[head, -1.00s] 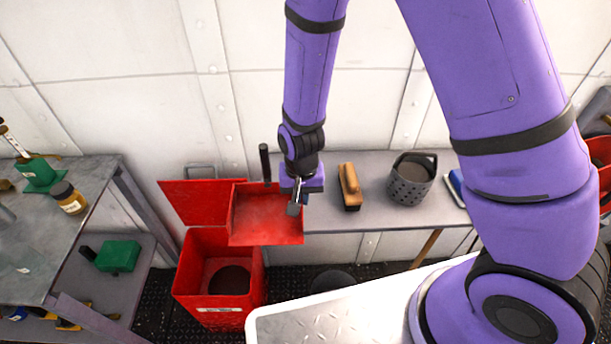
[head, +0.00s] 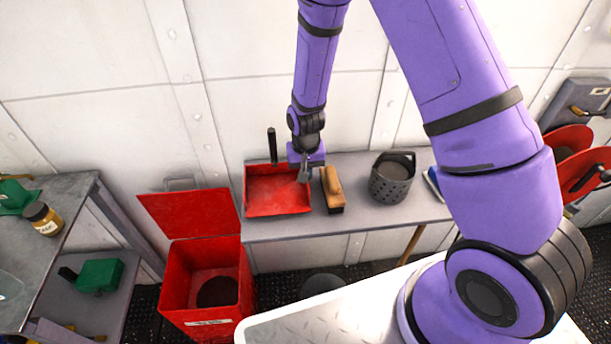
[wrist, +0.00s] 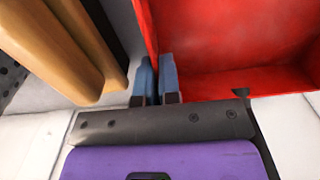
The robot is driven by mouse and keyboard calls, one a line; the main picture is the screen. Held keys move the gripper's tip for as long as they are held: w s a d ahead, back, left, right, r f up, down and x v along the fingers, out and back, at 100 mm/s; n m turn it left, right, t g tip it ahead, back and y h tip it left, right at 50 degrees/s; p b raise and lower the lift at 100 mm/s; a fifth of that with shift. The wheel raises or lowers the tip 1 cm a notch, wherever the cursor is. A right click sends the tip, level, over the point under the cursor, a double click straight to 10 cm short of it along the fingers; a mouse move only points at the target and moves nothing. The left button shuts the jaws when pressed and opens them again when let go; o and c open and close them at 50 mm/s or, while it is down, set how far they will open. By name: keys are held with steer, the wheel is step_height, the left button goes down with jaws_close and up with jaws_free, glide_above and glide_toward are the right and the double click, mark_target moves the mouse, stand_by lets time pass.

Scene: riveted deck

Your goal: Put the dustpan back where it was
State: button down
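The red dustpan (head: 277,190), with a black handle pointing up at its back, is at the left end of the grey bench (head: 350,217). It is level, either on the bench top or just above it; I cannot tell which. My gripper (head: 304,174) is at the dustpan's right side. In the wrist view, the blue finger pads of my gripper (wrist: 157,80) are closed on the side wall of the dustpan (wrist: 225,45). The wooden brush (head: 333,190) lies just right of the dustpan, and its tan body also shows in the wrist view (wrist: 60,45).
A dark perforated bucket (head: 391,180) stands on the bench right of the brush. A red bin (head: 205,290) with its lid (head: 190,213) open stands on the floor at front left. A grey shelf unit (head: 75,200) is at far left. A red reel (head: 578,165) is at right.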

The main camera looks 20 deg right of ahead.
steer(key=shift+f, duration=0.85)
steer(key=shift+f, duration=0.15)
steer(key=c, duration=1.3)
jaws_free()
